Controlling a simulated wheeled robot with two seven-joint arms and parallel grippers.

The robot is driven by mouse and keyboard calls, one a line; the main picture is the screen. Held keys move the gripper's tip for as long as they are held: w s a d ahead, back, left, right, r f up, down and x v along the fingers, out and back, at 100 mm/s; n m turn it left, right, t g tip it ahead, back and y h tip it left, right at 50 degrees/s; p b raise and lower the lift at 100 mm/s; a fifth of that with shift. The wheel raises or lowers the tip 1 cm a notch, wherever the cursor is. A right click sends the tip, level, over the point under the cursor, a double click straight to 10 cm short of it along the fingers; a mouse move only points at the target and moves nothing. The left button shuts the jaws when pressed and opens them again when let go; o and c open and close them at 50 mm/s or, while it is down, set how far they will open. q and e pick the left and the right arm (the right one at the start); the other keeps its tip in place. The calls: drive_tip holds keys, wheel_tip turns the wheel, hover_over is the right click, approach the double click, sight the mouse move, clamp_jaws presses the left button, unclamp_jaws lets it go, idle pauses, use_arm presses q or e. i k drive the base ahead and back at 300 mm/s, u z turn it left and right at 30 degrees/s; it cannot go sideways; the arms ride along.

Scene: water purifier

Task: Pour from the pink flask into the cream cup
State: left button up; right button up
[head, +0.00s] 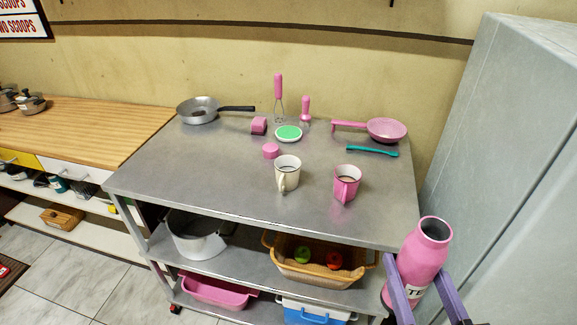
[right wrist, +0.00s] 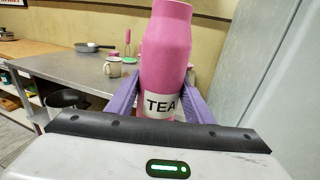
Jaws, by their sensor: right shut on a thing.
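The pink flask (head: 422,258) is in my right gripper (head: 428,296), at the lower right of the head view. The gripper's purple fingers are shut on its sides. The flask is open at the top and close to upright, beside the table's right front corner. In the right wrist view the flask (right wrist: 166,55) shows a "TEA" label between the fingers (right wrist: 160,103). The cream cup (head: 287,172) stands upright on the metal table, left of the flask and apart from it. It also shows in the right wrist view (right wrist: 113,67). My left gripper is not in view.
A pink cup (head: 346,182) stands on the table (head: 225,170) right of the cream cup. A pink lid-like piece (head: 271,151), a green-topped dish (head: 288,133), a teal utensil (head: 372,151) and pans (head: 198,111) lie behind. A grey cabinet (head: 505,150) rises close on the right.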

sight(287, 167)
drive_tip(key=z, duration=2.2)
drive_tip(key=k, duration=1.55)
drive_tip(key=u, duration=2.15)
drive_tip(key=i, duration=1)
drive_tip(key=z, duration=0.05)
